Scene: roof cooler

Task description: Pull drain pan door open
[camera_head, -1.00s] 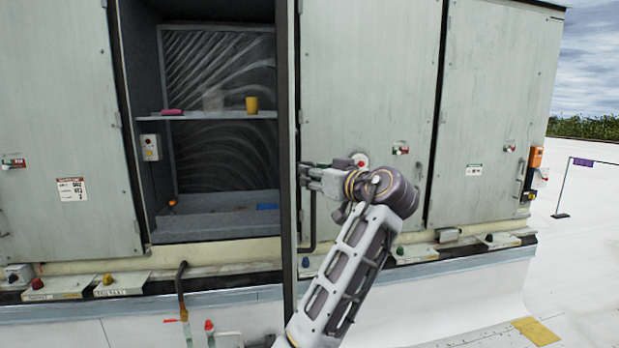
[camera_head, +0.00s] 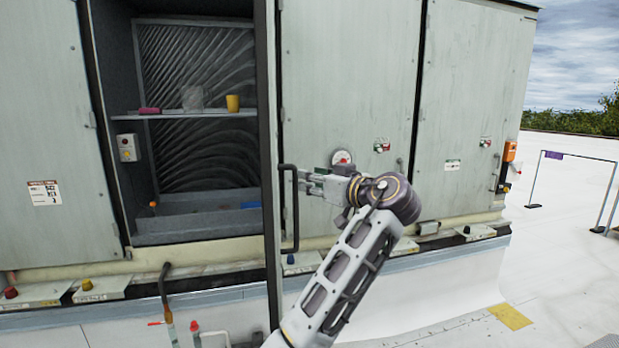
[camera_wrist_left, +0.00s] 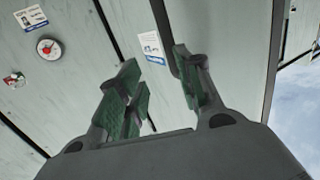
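The door (camera_head: 272,120) stands swung out from the cooler's open bay and shows almost edge-on in the head view. Its dark bar handle (camera_head: 296,215) is on the door's right-hand side. My left gripper (camera_head: 302,180) is just right of the handle. In the left wrist view my left gripper (camera_wrist_left: 160,88) has its green-padded fingers apart, with nothing held between them. A dark bar (camera_wrist_left: 170,55), likely the handle, passes beside the right finger; whether they touch I cannot tell. The bay's grey bottom tray (camera_head: 200,225) is exposed. My right gripper is not in view.
The bay shelf (camera_head: 190,114) holds a yellow cup (camera_head: 233,103) and a pink item (camera_head: 149,111). Closed panels (camera_head: 350,90) stand right of the door. A pipe (camera_head: 165,290) rises below the bay. The white roof at right is mostly open, with a barrier (camera_head: 580,158).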

